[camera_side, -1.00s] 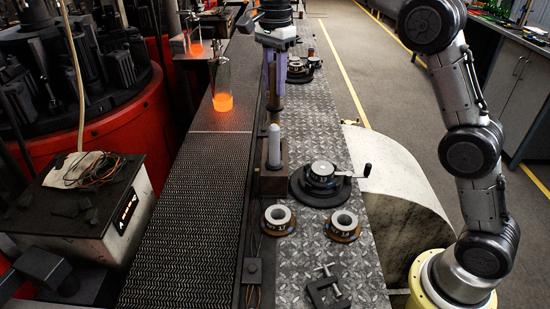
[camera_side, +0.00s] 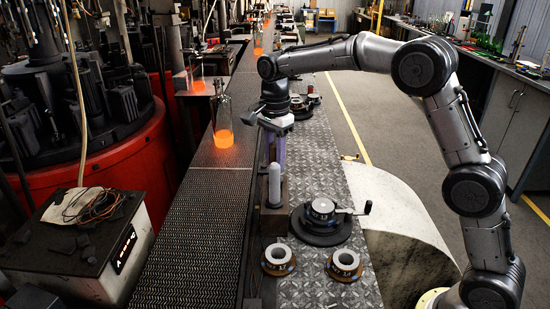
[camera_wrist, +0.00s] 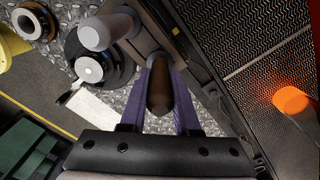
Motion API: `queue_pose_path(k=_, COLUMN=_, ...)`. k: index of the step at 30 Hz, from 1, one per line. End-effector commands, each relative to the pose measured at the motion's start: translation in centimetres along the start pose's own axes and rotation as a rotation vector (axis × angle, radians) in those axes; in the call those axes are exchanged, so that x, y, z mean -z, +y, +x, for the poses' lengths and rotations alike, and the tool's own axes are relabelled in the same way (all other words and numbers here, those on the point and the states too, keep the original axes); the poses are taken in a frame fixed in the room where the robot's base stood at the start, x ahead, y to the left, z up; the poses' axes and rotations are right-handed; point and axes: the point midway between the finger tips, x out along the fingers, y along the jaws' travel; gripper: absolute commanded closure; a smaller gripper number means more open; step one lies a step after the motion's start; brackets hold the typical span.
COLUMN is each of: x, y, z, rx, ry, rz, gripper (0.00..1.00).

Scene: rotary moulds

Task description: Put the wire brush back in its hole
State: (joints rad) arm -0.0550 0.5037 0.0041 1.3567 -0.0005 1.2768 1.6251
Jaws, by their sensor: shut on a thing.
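My gripper (camera_side: 274,160) is shut on the wire brush and sits just behind the pale grey rounded rod (camera_side: 274,186). In the wrist view the brush's brown handle (camera_wrist: 160,92) lies between my purple fingers. The rod stands upright in a brown block (camera_side: 273,224); it also shows in the wrist view (camera_wrist: 108,28). The brush's lower end and the hole are hidden, so I cannot tell whether the brush has entered the block.
A dark round fixture with a crank (camera_side: 322,212) stands right of the block. Two ring-shaped pieces (camera_side: 277,257) (camera_side: 345,262) lie in front on the metal plate. The conveyor (camera_side: 190,220) with glowing glass (camera_side: 223,137) runs along the left.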

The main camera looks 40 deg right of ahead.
Motion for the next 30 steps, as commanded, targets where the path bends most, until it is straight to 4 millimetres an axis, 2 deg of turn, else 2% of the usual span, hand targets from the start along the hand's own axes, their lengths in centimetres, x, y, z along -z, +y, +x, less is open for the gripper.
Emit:
queue_pose_path(k=11, x=0.0, y=0.0, z=0.9, rx=0.000, ry=0.000, rz=0.000, gripper=1.00)
queue_pose_path(k=12, x=0.0, y=0.0, z=0.9, rx=0.000, ry=0.000, rz=0.000, gripper=0.64)
queue_pose_path(k=16, x=0.0, y=0.0, z=0.9, rx=-0.001, ry=0.000, rz=0.000, gripper=0.41)
queue_pose_path(k=26, x=0.0, y=0.0, z=0.7, rx=0.000, ry=0.000, rz=0.000, gripper=0.40)
queue_pose_path(k=30, x=0.0, y=-0.1, z=-0.6, rx=0.004, ry=0.000, rz=0.000, gripper=0.40)
